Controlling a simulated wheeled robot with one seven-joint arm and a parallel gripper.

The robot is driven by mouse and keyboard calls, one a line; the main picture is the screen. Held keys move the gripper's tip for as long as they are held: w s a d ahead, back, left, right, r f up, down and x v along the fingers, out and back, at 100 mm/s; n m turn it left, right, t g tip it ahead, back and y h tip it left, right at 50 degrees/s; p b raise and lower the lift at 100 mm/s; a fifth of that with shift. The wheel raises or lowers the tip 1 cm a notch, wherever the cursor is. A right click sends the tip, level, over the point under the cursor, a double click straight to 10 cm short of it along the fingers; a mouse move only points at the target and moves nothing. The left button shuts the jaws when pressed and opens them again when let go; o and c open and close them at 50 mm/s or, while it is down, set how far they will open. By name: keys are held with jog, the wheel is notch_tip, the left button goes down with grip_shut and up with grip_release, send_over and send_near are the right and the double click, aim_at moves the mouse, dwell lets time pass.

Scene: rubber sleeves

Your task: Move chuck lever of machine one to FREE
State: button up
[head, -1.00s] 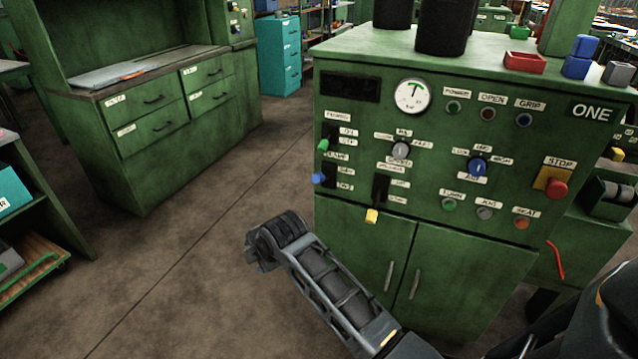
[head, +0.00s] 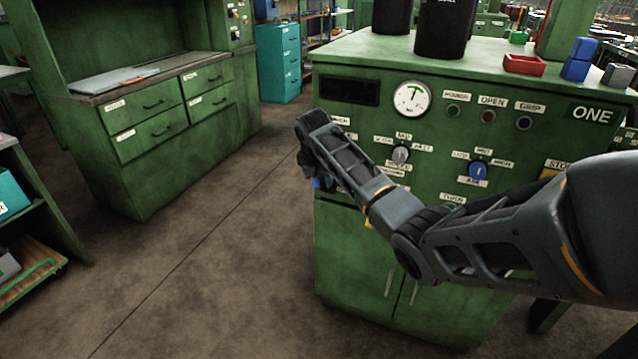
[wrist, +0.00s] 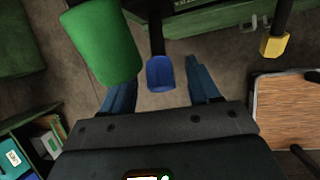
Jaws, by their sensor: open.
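Machine one (head: 590,150) is the green cabinet with the ONE plate. In the wrist view a lever with a blue knob (wrist: 160,75) stands between the two blue-grey fingers of my gripper (wrist: 160,88), which are apart on either side of it. A bit of the blue knob (head: 321,184) shows in the head view at the panel's left edge, mostly behind my arm. A larger green knob (wrist: 102,42) is close to the left finger. A yellow-knobbed lever (wrist: 274,44) is off to the right. I cannot read which label is the chuck's.
The panel also has a gauge (head: 411,98), a grey dial (head: 401,154) and a blue dial (head: 478,170). My forearm crosses in front of its lower right. The floor (head: 210,240) to the left is clear, up to a green drawer bench (head: 150,160).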

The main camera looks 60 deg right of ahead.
jog(key=shift+x, duration=1.7)
grip_shut()
